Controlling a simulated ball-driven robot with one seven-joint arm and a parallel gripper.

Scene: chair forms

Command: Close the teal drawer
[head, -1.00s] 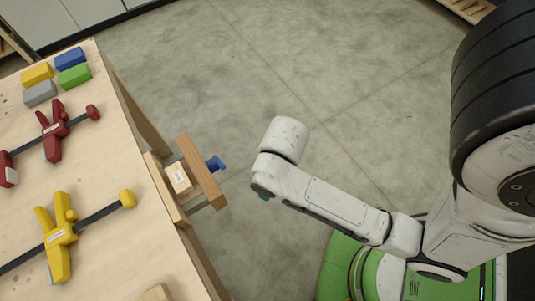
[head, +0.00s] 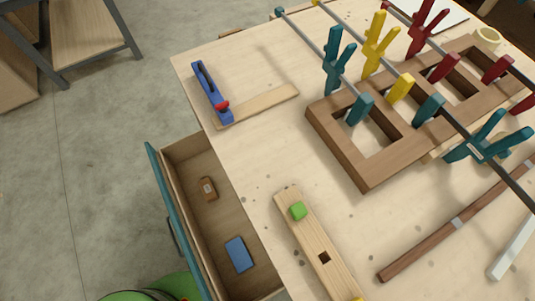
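The teal drawer (head: 179,222) is open in the head view, pulled out from the left side of the wooden workbench (head: 233,152). Its front panel is teal with a dark handle on the outer face. Inside lie a small brown block (head: 208,189) and a blue block (head: 239,254). My gripper is not in view. The near end of the drawer is partly cut off by the bottom of the picture.
A clamped wooden frame (head: 340,150) with teal, yellow and red clamps stands on the bench. A grey-legged table (head: 95,35) is at upper left. Concrete floor left of the drawer is clear.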

